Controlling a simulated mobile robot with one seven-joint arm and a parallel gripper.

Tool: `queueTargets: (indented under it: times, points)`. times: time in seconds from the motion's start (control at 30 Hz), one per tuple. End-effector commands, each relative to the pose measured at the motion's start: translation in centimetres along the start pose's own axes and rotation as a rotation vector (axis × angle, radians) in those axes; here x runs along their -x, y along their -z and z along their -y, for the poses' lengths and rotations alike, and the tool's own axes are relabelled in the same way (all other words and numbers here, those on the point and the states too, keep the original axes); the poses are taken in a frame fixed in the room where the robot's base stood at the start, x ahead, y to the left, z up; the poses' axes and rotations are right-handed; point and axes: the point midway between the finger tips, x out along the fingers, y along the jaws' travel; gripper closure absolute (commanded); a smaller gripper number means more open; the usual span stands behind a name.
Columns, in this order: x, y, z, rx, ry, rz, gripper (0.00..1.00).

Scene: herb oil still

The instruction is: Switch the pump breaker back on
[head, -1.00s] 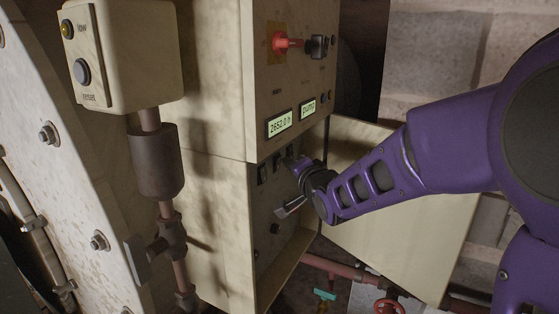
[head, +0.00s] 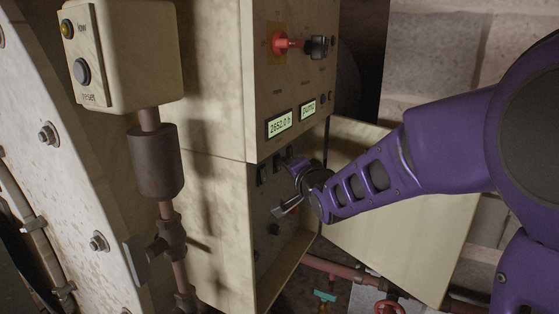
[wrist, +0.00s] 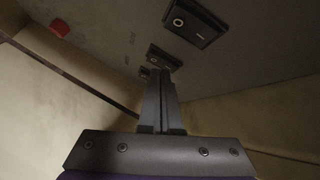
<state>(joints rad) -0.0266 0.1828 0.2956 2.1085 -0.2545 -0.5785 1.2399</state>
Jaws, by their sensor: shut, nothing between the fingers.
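A row of dark rocker breakers sits on the grey panel inside the open lower box of the cabinet. In the head view the left one (head: 262,174) and the one beside it (head: 277,161) show clear of my gripper. In the wrist view one breaker (wrist: 197,22) is in plain view, with a ring mark and a dash mark. A second breaker (wrist: 164,56) lies right by my fingertips (wrist: 160,74); I cannot tell if they touch. No breaker label is readable.
The box door (head: 400,225) hangs open on the right, behind my arm. Above are two lit displays (head: 280,123) and a red switch (head: 283,43). A pipe (head: 167,215) stands left.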

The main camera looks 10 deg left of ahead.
Motion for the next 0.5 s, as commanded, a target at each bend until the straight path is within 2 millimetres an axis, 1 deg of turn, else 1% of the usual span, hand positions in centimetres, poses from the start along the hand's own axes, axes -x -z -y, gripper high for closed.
queueTargets:
  times: [0.17, 0.5]
  points:
    - [0.1, 0.1, -0.1, 0.0, -0.001, -0.001, 1.0]
    - [1.1, 0.8, -0.7, 0.0, 0.0, -0.002, 1.0]
